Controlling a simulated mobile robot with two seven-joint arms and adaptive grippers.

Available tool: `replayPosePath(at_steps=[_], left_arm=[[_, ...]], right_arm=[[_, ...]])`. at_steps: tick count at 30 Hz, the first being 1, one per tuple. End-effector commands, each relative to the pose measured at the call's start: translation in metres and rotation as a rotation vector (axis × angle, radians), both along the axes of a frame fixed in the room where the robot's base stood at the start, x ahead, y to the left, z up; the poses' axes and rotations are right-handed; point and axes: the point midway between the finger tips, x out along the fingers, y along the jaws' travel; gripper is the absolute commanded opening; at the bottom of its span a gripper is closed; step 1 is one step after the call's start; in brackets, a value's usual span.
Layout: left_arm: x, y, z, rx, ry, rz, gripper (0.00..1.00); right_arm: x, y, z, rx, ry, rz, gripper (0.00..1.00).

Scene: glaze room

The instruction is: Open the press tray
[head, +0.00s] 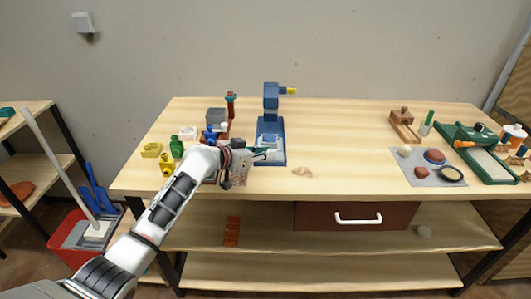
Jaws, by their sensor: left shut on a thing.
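The blue press (271,103) stands upright at the back of the bench, left of the middle, with a yellow-tipped lever (289,90) at its top. Its long blue base, with the tray part (270,139), reaches toward the front of the bench. My left gripper (264,153) comes in from the left, low at the front left of this base. It is shut at the tray's front part; the fingers and wrist hide the exact contact. I cannot tell how far the tray is out. My right gripper is not in view.
Small coloured bottles and pots (176,148) crowd the bench left of my wrist. A pale lump (302,171) lies to the right of the base. A grey mat (430,175) and a green machine (475,152) are at the right. The bench middle is mostly clear.

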Motion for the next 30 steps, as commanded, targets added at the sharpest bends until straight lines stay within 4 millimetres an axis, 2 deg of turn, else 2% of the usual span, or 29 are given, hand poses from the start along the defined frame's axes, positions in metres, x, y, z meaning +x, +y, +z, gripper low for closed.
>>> replayPosePath(at_steps=[4,5,6,20,30], left_arm=[[0.0,-0.001,0.0,-0.001,0.0,-0.001,0.0],[0.0,-0.001,0.0,-0.001,0.0,-0.001,0.22],[0.0,-0.001,0.0,-0.001,0.0,-0.001,0.31],[-0.003,0.005,0.003,0.0,-0.003,0.0,0.31],[-0.037,0.038,0.022,0.002,-0.004,-0.001,0.31]], right_arm=[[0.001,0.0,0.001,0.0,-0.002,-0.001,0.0],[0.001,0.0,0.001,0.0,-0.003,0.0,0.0],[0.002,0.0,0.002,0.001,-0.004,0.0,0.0],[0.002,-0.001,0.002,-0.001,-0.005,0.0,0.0],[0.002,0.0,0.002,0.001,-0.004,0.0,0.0]])
